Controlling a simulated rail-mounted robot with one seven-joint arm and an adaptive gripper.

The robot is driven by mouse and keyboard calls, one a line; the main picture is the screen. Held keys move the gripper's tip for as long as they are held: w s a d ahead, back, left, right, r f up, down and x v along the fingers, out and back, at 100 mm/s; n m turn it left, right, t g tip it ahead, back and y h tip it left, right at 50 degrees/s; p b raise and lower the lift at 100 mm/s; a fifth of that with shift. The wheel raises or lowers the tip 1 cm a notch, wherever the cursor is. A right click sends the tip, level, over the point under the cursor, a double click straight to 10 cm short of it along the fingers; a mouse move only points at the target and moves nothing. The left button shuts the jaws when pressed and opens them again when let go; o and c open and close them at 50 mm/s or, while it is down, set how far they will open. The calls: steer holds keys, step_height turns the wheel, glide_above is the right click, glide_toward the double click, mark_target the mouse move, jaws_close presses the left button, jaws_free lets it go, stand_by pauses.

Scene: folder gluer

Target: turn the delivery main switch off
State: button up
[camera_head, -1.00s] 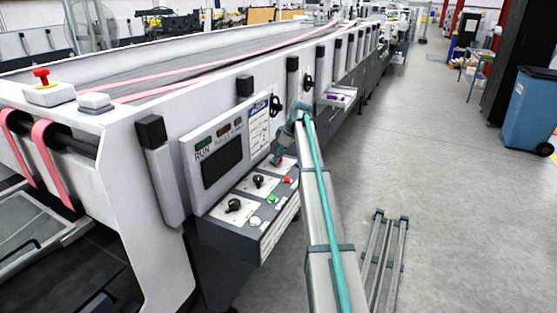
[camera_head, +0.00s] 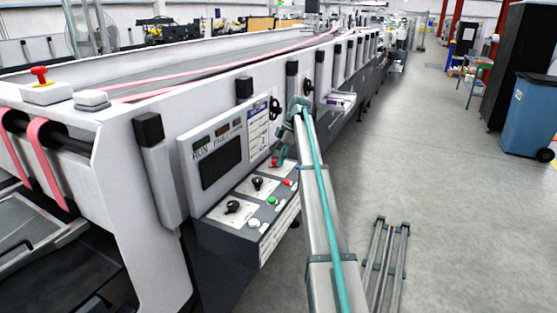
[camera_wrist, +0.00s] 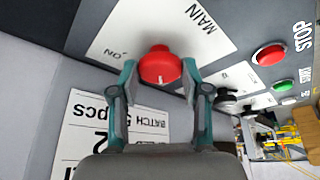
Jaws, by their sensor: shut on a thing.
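The main switch is a red round knob (camera_wrist: 160,66) on a white plate (camera_wrist: 207,30) printed MAIN, with ON beside it; the plate appears upside down in the wrist view. A small white mark shows on the knob's near edge. My gripper (camera_wrist: 160,82) is shut on the knob, one teal finger on each side of it. In the head view, my gripper (camera_head: 279,155) is at the far right end of the control panel (camera_head: 228,234). There the red knob (camera_head: 275,162) is small and partly covered by my gripper.
Left of it on the panel are two black knobs (camera_head: 258,183). Red (camera_head: 288,182), green (camera_head: 271,200) and white (camera_head: 254,223) push buttons sit close by. A display (camera_head: 220,163) stands above. The floor to the right is mostly clear, with a metal rail frame (camera_head: 388,265) lying there.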

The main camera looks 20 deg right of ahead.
stand_by(0.5)
steer(key=o, duration=1.1)
steer(key=v, duration=1.2)
